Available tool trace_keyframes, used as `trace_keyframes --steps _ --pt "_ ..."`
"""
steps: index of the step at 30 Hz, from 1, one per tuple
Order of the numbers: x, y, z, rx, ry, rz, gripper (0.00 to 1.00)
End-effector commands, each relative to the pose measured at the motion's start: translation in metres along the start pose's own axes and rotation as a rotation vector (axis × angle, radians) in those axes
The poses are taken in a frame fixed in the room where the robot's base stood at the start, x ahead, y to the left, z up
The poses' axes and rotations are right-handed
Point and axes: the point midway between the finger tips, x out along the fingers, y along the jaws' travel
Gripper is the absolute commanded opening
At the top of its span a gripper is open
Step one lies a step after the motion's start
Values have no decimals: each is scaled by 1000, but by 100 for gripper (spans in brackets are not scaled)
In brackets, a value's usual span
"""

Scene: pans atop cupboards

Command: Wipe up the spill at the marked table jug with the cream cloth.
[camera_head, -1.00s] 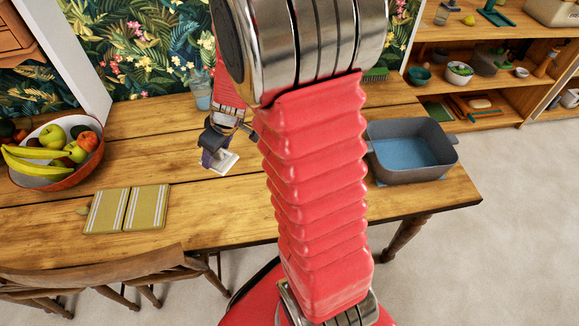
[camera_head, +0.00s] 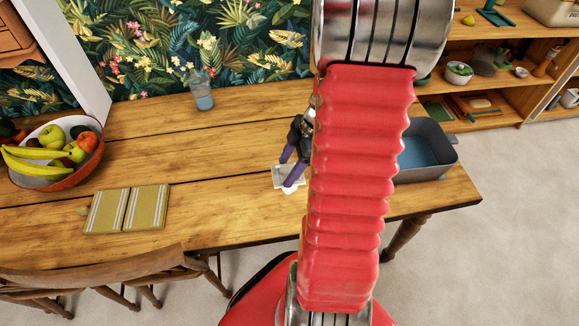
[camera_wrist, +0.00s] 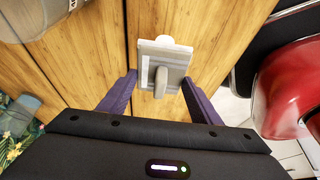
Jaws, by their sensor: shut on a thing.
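My gripper (camera_head: 289,168) is over the right half of the wooden table, left of the grey tub. Its purple fingers also show in the wrist view (camera_wrist: 160,92). I make out no spill and no mark.
The grey tub (camera_head: 436,152) stands at the table's right end, partly behind my arm. A fruit bowl (camera_head: 62,176) and striped yellow mats (camera_head: 127,209) are at the left. The wooden tabletop (camera_head: 215,160) between them and my gripper is clear.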

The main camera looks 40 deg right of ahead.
Motion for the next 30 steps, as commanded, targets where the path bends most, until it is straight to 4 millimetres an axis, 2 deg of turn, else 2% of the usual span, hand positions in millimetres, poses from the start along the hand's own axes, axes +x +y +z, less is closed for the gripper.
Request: trace_keyframes --steps 14,30 --pt "-1 -2 4 -18 0 -6 33" --pt "36 -2 19 -16 0 -6 33"
